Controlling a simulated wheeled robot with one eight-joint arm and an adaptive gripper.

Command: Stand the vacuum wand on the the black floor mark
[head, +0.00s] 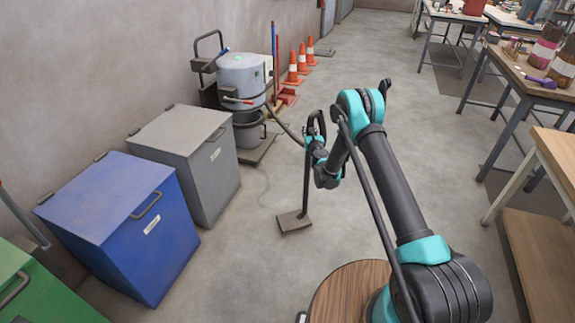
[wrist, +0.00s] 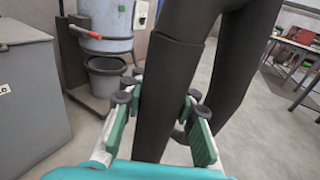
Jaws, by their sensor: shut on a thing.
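The vacuum wand (head: 305,185) is a dark, upright tube with a looped handle at the top and a flat floor head (head: 294,222) at the bottom. I cannot tell whether the head touches the floor. My gripper (head: 317,147) is shut on the wand's upper part, just below the handle. In the wrist view the wand (wrist: 165,95) stands between both fingers of my gripper (wrist: 160,120). A hose (head: 284,128) runs from the grey vacuum (head: 241,75) to the wand. I cannot make out the black floor mark for certain in either view.
A blue bin (head: 120,215), a grey bin (head: 185,150) and a green bin (head: 40,290) line the left wall. Orange cones (head: 293,70) stand behind the vacuum. Workbenches (head: 530,80) line the right side. The concrete floor between is mostly clear.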

